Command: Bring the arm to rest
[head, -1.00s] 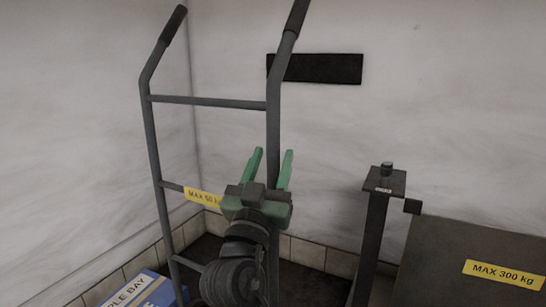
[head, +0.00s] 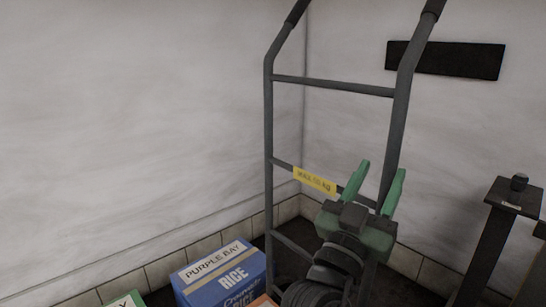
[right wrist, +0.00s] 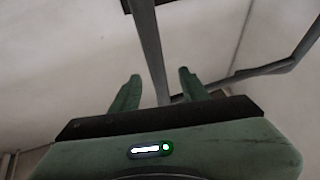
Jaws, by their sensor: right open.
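My right gripper (head: 378,186) has green fingers and points up and away in the head view, in front of the hand truck's right side. Its fingers are apart with nothing held between them. In the right wrist view the two green fingers (right wrist: 156,92) stand apart, with a grey bar of the hand truck (right wrist: 148,45) seen beyond and between them. I cannot tell how close the bar is. My left gripper is in neither view.
The grey hand truck (head: 268,110) with a yellow label (head: 315,181) stands near the corner. A blue rice box (head: 222,278) sits at its lower left. A dark post (head: 492,235) stands at the right. A black plate (head: 445,60) is on the wall.

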